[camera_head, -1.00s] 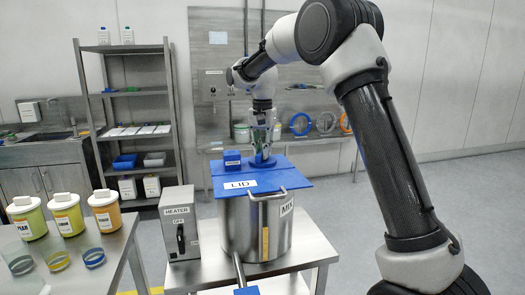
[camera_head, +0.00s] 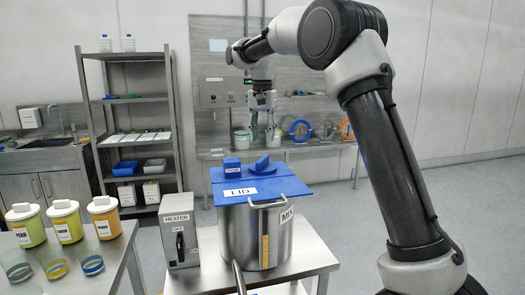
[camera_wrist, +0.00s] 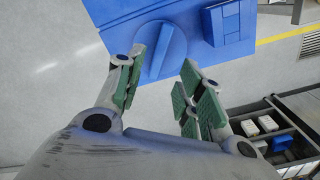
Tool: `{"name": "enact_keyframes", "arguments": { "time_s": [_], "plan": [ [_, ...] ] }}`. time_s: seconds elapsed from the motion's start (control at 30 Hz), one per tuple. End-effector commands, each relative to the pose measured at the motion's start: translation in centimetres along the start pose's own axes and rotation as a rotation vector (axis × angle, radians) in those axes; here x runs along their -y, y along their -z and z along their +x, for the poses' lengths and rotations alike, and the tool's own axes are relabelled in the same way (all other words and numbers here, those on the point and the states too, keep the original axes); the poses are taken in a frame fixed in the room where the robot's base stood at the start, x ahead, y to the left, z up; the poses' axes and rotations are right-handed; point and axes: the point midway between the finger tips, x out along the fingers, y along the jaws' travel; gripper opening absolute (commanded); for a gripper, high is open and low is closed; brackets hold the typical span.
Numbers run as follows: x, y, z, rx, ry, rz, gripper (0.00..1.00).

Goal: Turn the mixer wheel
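The mixer wheel (camera_head: 263,167) is a round blue knob with a raised grip bar, on top of the blue lid (camera_head: 283,188) of the steel pot (camera_head: 240,235). In the wrist view, the wheel (camera_wrist: 160,48) shows its bar slanting just beyond my fingertips. My gripper (camera_head: 263,133) is above the wheel, apart from it. In the wrist view, my gripper (camera_wrist: 160,85) has its green-padded fingers spread, with nothing between them.
A small blue block (camera_head: 232,166) stands on the lid beside the wheel. A grey heater box (camera_head: 180,230) stands left of the pot. Lidded jars (camera_head: 66,222) stand on the left table. A shelf rack (camera_head: 130,105) is behind.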

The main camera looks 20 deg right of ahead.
Motion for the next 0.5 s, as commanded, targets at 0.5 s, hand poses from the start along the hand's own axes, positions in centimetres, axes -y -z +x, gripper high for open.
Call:
{"name": "enact_keyframes", "arguments": {
  "time_s": [0.5],
  "plan": [
    [0.0, 0.0, -4.0, 0.001, -0.001, 0.000, 0.38]
  ]
}}
